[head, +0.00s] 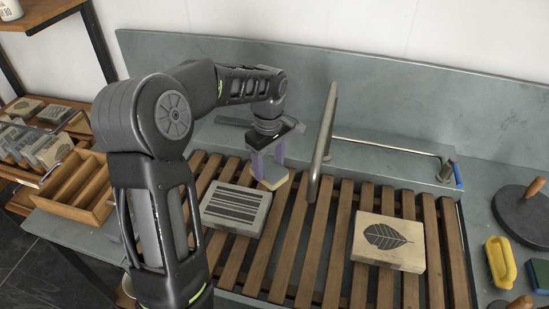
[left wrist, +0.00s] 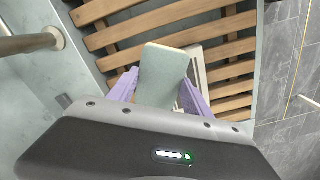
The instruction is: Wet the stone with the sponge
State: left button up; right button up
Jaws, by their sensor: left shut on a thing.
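My left gripper (head: 268,172), with purple fingers, is shut on the sponge (head: 272,180), a block with a grey-green top and a pale yellow lower part. In the left wrist view the sponge (left wrist: 164,72) sits between both fingers. It is near the far right corner of a grey stone (head: 235,208) with dark stripes, which lies on the wooden slats. I cannot tell whether sponge and stone touch. In the left wrist view the sponge partly hides a pale block (left wrist: 198,62). A cream stone (head: 388,242) with a dark leaf lies further right. My right gripper is out of view.
A metal tap (head: 323,140) rises just right of the sponge over the slatted rack (head: 285,235). A yellow tray-like thing (head: 501,262) and a dark round tool with a wooden handle (head: 525,212) are at right. A wooden rack (head: 75,195) stands at left.

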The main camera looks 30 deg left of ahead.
aim_at(269, 177)
pick_arm(q)
jog(key=shift+f+b, duration=1.8)
jog(key=shift+f, duration=0.75)
